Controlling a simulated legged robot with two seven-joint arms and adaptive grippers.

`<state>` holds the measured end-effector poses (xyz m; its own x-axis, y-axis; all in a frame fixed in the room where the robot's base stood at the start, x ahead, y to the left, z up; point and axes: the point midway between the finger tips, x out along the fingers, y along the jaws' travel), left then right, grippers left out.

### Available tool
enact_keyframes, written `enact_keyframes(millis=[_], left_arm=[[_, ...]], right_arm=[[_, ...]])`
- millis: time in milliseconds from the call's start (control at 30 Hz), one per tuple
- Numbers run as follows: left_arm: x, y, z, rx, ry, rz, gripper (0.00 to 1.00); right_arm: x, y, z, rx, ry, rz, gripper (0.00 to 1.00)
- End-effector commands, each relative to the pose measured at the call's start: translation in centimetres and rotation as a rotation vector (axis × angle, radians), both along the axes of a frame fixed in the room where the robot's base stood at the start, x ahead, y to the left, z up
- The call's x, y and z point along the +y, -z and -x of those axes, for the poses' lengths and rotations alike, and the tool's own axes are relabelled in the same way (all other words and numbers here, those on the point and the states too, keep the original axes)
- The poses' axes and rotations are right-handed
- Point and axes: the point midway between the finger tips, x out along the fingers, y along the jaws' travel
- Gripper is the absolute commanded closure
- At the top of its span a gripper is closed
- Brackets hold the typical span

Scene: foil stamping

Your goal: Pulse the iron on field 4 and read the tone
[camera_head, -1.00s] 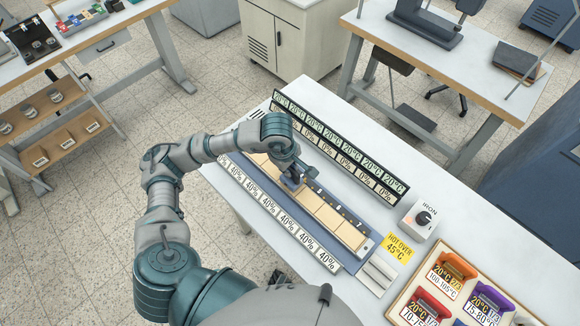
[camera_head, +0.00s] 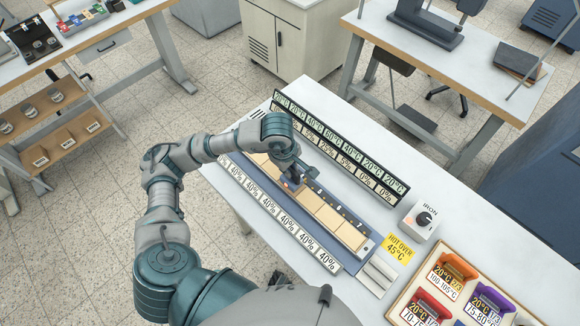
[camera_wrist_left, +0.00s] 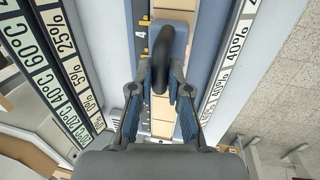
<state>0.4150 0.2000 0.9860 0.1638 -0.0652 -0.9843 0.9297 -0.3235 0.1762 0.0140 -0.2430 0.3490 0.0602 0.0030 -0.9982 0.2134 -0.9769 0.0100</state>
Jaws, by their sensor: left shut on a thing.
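My left gripper (camera_head: 293,180) is shut on the iron, over the middle of the strip of tan fields (camera_head: 325,216) in the blue tray (camera_head: 360,254). In the left wrist view the iron's dark handle (camera_wrist_left: 162,58) stands between the fingers (camera_wrist_left: 160,95), beside the number 4. An orange glow shows low on the iron in the head view. The back display board (camera_head: 345,150) peaks at 60°C with 25% below it; its neighbours read 40°C and 5%, the outer ones 20°C and 0%. The front row of cards (camera_head: 280,213) reads 40%. My right gripper is out of view.
The iron's control box (camera_head: 422,219) with a black knob stands right of the tray. A yellow "HOT OVER 45°C" note (camera_head: 399,248) lies beside it. A wooden tray (camera_head: 395,311) at lower right holds orange, purple and red items with labels. White table surface is clear behind the board.

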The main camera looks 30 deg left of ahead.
Motion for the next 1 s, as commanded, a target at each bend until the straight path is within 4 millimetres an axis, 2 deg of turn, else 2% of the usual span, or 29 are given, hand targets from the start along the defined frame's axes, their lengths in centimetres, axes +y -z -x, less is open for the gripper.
enact_keyframes(millis=[500, 1000], left_arm=[[0.0, -4.3, 0.0, -0.002, 0.001, 0.0, 1.0], [0.0, -4.5, 0.1, -0.001, 0.001, 0.0, 1.0]], right_arm=[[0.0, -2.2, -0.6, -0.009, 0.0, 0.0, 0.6], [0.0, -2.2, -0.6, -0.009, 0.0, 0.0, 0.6]])
